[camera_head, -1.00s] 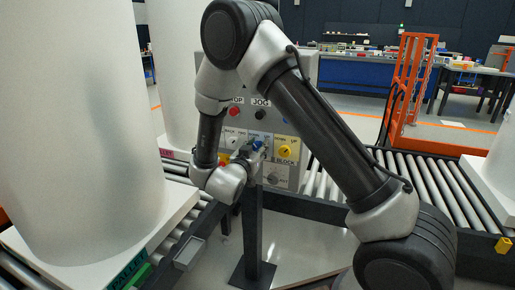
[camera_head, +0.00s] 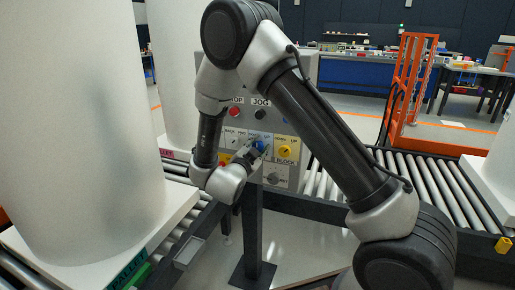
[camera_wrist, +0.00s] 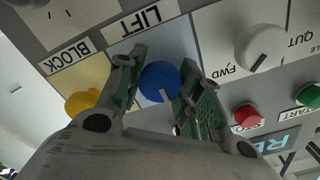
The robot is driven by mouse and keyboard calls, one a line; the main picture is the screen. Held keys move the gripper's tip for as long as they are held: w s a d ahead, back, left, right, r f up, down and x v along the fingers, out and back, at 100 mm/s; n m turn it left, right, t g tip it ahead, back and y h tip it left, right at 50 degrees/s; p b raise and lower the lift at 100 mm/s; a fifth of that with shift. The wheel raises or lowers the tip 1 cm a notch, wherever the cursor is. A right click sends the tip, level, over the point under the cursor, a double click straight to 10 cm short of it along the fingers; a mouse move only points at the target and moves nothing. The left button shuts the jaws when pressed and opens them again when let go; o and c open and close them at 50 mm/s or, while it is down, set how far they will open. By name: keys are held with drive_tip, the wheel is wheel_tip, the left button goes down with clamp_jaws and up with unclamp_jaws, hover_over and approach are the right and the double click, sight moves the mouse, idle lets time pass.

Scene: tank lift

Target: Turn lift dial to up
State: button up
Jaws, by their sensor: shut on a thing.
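The lift dial is a blue round knob (camera_wrist: 159,80) with a white mark, on a light blue panel field labelled LIFT. In the wrist view the panel lettering is upside down, and the mark points toward the bottom of the picture. My gripper (camera_wrist: 161,88) has its two green-padded fingers on either side of the blue knob, shut on it. In the head view the blue knob (camera_head: 262,146) shows just past the fingers of my gripper (camera_head: 257,150). The dial's UP and DOWN words are not readable in the wrist view.
A yellow block dial (camera_wrist: 83,103) sits beside one finger. A white FWD knob (camera_wrist: 260,47), a red button (camera_wrist: 248,116) and a green button (camera_wrist: 309,96) are on the other side. The control box stands on a post (camera_head: 252,235) between roller conveyors (camera_head: 440,190). A large white tank (camera_head: 80,120) stands at left.

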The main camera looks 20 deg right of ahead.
drive_tip(key=m, duration=0.4)
drive_tip(key=shift+m, duration=2.1)
drive_tip(key=o, duration=1)
drive_tip(key=shift+o, duration=0.2)
drive_tip(key=v, duration=1.2)
